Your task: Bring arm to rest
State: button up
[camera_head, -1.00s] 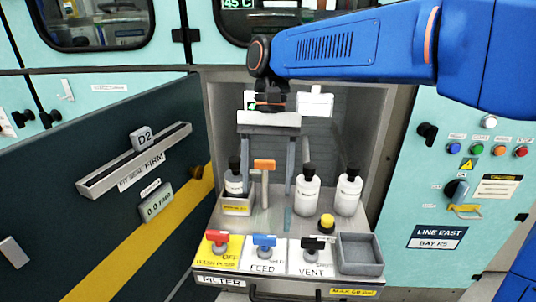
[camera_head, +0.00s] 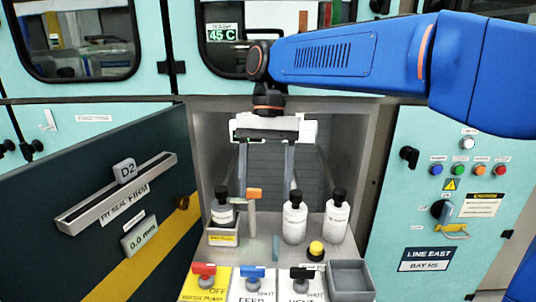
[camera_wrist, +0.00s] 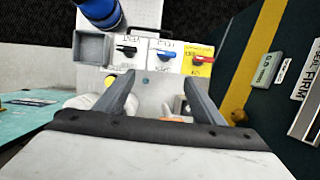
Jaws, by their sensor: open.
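My gripper (camera_head: 266,186) hangs from my blue arm inside the open bay, its two grey fingers pointing down and spread apart. Nothing is between the fingertips. In the wrist view the gripper (camera_wrist: 165,90) is also open, with the shelf beyond it. The fingers hang above the back of the shelf, near an orange-topped post (camera_head: 254,194) and white bottles with black caps (camera_head: 294,220). I cannot tell the exact gap between the fingers and these things.
A dark door (camera_head: 90,215) stands open at the left. The shelf holds red, blue and black valve handles (camera_head: 204,269), a grey tray (camera_head: 349,276), a yellow button (camera_head: 316,250) and another bottle (camera_head: 337,222). A control panel (camera_head: 450,200) is at the right.

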jog(key=s+d+f+t+y, duration=0.1)
jog(key=s+d+f+t, duration=0.15)
jog(key=d, duration=0.75)
jog(key=s+d+f+t, duration=0.1)
jog(key=d+f+t, duration=0.25)
jog(key=d, duration=0.75)
jog(key=s+d+f+t+h, duration=0.1)
jog(key=s+d+f+t, duration=0.1)
jog(key=s+d+f, duration=0.7)
notch_tip(320, 180, down, 2)
jog(key=shift+s+d+f+t, duration=0.15)
jog(key=shift+d+t, duration=0.25)
jog(key=shift+d, duration=0.6)
jog(key=shift+r, duration=0.25)
